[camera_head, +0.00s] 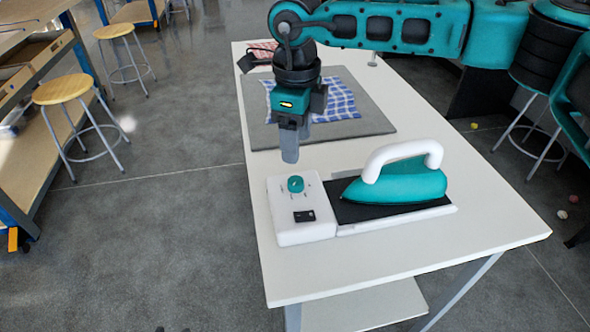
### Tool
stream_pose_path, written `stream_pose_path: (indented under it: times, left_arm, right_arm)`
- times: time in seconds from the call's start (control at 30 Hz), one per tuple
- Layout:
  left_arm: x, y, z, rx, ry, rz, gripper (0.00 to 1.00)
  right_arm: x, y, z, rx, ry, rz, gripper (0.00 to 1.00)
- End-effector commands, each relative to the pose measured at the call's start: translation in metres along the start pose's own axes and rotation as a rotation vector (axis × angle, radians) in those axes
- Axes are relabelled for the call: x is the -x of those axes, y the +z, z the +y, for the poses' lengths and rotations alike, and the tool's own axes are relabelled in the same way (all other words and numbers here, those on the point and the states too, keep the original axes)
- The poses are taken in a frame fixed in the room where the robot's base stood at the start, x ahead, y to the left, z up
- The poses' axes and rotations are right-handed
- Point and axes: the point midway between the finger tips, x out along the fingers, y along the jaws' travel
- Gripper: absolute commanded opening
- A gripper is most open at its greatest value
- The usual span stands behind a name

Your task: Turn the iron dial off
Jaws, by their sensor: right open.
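The iron station (301,228) is a white box on the table, with a small teal dial (296,184) on its top and a dark panel in front of it. A teal iron (405,183) with a white handle rests on the black pad to the right of the box. My right gripper (290,158) points down just above and behind the dial, apart from it. My left gripper is not in view.
The white table (400,258) has bare space in front of the station. A grey mat (372,118) with a blue checked cloth (340,100) lies behind it. Wooden stools (67,90) and a workbench stand at the left.

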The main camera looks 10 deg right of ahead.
Motion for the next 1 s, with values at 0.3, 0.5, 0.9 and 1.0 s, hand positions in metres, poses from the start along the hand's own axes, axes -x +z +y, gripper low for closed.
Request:
stream_pose_path:
  times: [0.3,0.5,0.9,1.0]
  left_arm:
    - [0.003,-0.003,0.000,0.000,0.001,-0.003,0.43]
    - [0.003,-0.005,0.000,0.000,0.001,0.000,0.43]
    - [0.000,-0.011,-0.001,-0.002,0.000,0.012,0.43]
    - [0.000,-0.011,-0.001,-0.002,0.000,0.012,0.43]
  right_arm:
    - [-0.065,0.000,0.001,0.000,0.003,0.001,0.61]
    - [-0.087,0.001,0.001,0.000,0.002,-0.001,0.61]
    - [-0.092,0.001,0.001,0.000,0.002,-0.002,0.58]
    - [-0.092,0.001,0.001,0.000,0.002,-0.002,0.49]
